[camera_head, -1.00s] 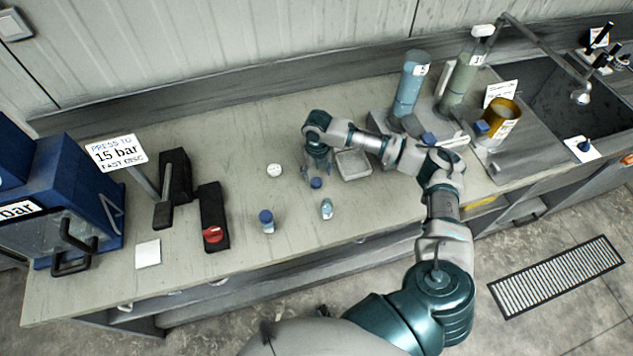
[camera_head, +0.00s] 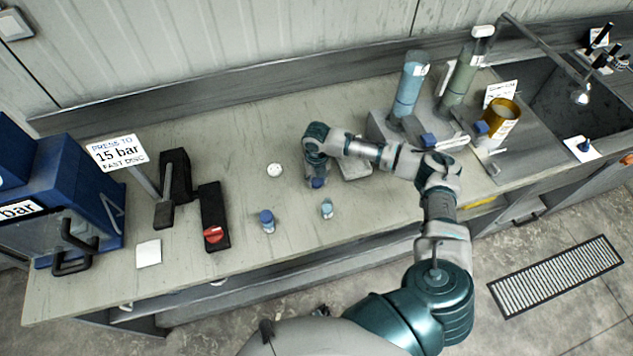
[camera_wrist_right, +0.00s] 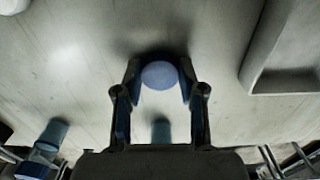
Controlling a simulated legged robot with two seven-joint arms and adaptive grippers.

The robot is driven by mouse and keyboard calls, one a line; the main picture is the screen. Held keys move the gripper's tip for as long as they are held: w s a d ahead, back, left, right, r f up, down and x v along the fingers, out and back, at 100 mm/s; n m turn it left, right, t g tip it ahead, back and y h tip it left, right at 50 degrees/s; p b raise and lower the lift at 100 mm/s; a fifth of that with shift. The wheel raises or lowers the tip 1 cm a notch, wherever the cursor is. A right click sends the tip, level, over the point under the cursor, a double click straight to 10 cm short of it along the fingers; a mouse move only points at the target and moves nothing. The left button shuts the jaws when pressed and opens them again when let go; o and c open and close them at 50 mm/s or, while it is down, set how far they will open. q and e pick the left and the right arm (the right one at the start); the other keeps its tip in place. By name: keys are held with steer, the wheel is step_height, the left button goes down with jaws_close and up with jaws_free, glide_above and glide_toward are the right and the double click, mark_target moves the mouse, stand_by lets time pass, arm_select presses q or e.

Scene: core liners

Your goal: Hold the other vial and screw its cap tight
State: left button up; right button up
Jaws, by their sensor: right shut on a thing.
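My right gripper (camera_head: 316,180) is low over the bench and shut on a blue cap (camera_head: 317,183). In the right wrist view the round blue cap (camera_wrist_right: 159,75) sits between the two fingertips, and it stays close to the bench top. A vial with a blue cap (camera_head: 267,221) stands upright on the bench to the left and nearer the front. A pale blue-green vial (camera_head: 327,209) without a blue cap stands to its right. Whether a vial is under the gripped cap is hidden. My left gripper is not in view.
A grey tray (camera_head: 355,169) lies just right of the gripper, partly behind my arm. A white round disc (camera_head: 274,170) lies left of it. A black device with a red knob (camera_head: 212,235) and a blue press (camera_head: 75,190) stand left.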

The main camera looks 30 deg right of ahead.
mark_target(316, 181)
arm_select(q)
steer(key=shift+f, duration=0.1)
arm_select(e)
step_height(316, 181, up, 10)
stand_by(0.5)
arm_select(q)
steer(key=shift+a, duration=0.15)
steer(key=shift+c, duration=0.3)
